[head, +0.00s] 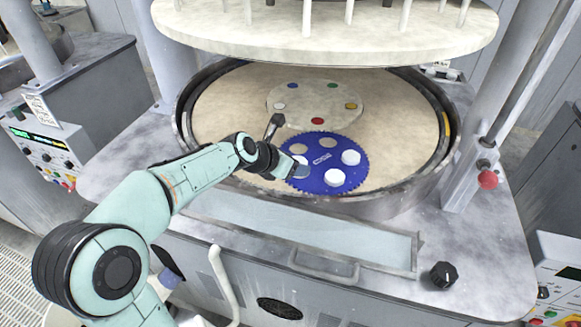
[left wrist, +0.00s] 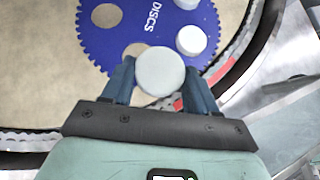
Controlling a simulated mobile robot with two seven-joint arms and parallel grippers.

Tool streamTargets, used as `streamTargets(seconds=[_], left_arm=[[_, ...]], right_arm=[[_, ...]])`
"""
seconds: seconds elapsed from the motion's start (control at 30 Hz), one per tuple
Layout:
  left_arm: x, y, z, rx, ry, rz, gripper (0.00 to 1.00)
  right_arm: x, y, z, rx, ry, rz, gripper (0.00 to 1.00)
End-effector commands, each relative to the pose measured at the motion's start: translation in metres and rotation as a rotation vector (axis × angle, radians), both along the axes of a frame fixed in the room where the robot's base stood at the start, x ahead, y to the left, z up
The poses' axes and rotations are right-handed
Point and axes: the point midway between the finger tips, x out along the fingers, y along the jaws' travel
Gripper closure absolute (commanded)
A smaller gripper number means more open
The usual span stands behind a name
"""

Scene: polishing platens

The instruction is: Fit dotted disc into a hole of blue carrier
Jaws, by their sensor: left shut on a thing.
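The blue toothed carrier (head: 322,160) lies on the round beige platen and carries the word DISCS; it also shows in the left wrist view (left wrist: 120,33). My left gripper (head: 296,171) is over the carrier's near left edge. In the left wrist view the fingers (left wrist: 160,78) are shut on a pale round disc (left wrist: 160,70). No dots can be made out on its face. The disc overlaps the view of an empty hole (left wrist: 139,50); whether it touches the carrier cannot be told. Two white discs (head: 350,157) (head: 334,177) sit at other holes. My right gripper is not in view.
A pale round plate (head: 316,103) with several coloured spots lies behind the carrier. A raised rim (head: 390,200) surrounds the platen. A large upper plate (head: 330,32) with rods hangs above. The platen's right side is clear.

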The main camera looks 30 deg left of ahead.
Motion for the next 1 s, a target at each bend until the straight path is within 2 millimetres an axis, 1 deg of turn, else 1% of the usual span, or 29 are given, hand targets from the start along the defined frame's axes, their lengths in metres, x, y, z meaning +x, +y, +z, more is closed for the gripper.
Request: streamTargets(seconds=[0.03,0.27,0.73,0.9,1.0], left_arm=[[0.007,0.002,0.003,-0.001,-0.005,0.001,0.68],[0.027,0.010,0.000,0.000,-0.002,0.000,0.68],[0.055,0.021,-0.036,-0.001,0.000,0.001,0.68],[0.053,0.021,-0.053,0.000,0.002,0.001,0.68],[0.053,0.021,-0.060,0.000,0.001,0.000,0.68]], right_arm=[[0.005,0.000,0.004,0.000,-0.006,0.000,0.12],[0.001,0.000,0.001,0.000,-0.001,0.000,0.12],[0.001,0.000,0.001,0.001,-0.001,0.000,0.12],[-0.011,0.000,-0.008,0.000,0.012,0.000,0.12],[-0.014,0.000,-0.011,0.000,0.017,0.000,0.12]])
